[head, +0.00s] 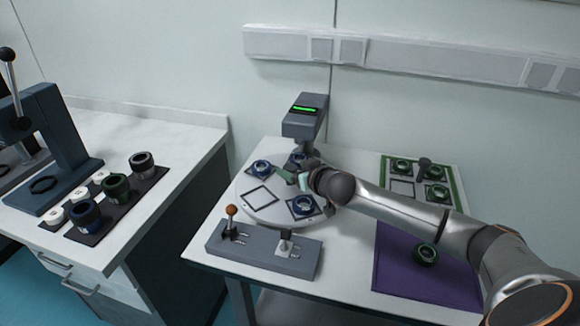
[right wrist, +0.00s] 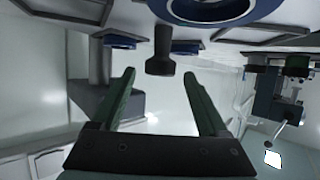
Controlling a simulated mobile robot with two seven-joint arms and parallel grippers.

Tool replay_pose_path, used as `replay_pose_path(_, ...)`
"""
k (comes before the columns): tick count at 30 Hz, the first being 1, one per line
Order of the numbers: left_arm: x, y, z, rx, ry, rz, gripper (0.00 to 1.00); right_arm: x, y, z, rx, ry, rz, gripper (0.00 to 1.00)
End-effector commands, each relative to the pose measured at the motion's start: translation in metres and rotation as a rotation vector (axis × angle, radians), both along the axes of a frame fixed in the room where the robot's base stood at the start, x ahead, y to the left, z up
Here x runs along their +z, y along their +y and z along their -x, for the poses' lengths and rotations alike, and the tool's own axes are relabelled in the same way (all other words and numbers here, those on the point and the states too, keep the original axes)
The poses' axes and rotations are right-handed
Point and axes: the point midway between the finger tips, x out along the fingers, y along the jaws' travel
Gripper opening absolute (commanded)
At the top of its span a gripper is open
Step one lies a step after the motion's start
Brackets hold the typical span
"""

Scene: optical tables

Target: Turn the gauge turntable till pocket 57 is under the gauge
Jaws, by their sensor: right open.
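The gauge turntable (head: 279,213) is a pale round disc on the right-hand table. It carries blue ring parts at its left (head: 261,167) and front right (head: 302,207), and a black-outlined square pocket (head: 260,196) that looks empty. The gauge (head: 304,125) is a dark grey post with a lit green display, over the disc's back edge. Another blue ring shows below it, partly hidden. Pocket numbers are unreadable. My right gripper (head: 291,178) is open over the disc. In the right wrist view its green fingers (right wrist: 164,92) stand either side of a dark knob (right wrist: 160,58), apart from it.
A grey box (head: 265,254) with two levers stands in front of the disc. A green-edged tray (head: 460,190) and a purple mat (head: 400,275) with a green ring (head: 427,254) lie to the right. A bench with a press (head: 60,130) and a dark parts tray stands left, across a gap.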

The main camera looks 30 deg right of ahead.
Motion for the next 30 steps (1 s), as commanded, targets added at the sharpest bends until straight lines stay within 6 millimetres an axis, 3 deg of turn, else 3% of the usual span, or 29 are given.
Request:
replay_pose_path(7, 0.0, 0.0, 0.0, -0.001, 0.0, -0.001, 0.5, -0.008, -0.002, -0.022, -0.001, 0.0, -0.001, 0.77)
replay_pose_path(20, 0.0, 0.0, 0.0, -0.001, 0.0, -0.001, 0.5, -0.011, -0.002, -0.026, 0.0, 0.0, 0.001, 0.76)
replay_pose_path(30, 0.0, 0.0, 0.0, -0.001, 0.0, -0.001, 0.5, -0.011, -0.002, -0.026, 0.0, 0.0, 0.001, 0.38)
